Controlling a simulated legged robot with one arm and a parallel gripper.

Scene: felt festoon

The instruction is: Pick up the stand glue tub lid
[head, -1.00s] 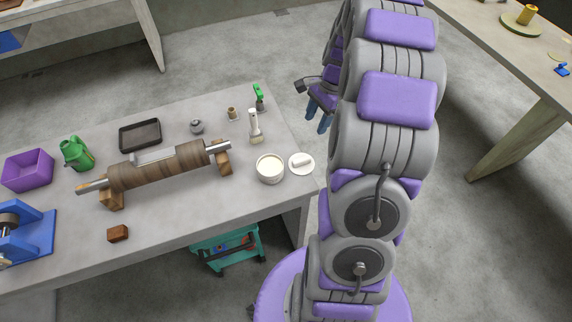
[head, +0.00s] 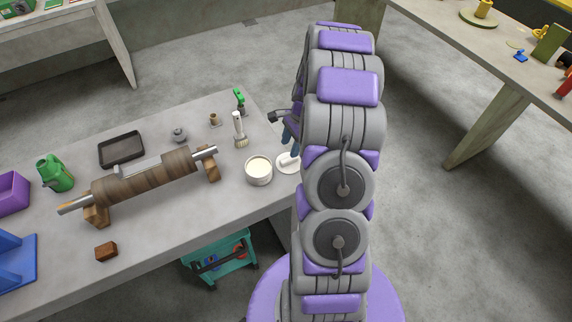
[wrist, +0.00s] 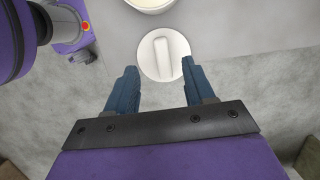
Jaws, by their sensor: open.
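The glue tub lid is a round white disc with a raised bar handle (wrist: 163,58). It lies flat on the grey table near its right edge, and it also shows in the head view (head: 286,164), partly covered by my arm. The white glue tub (head: 258,172) stands just left of the lid, open, with pale contents; its rim shows at the top of the wrist view (wrist: 150,4). My gripper (wrist: 158,68) is open and empty, its blue fingers pointing towards the lid, with the bar lying between their lines. In the head view the fingers (head: 290,134) are mostly hidden behind my arm.
A brush (head: 239,132) and a green-topped tool (head: 240,100) stand behind the tub. A wrapped roller (head: 145,177) on wooden supports takes up the table's middle. A black tray (head: 121,150) lies behind it. Open floor lies right of the table edge.

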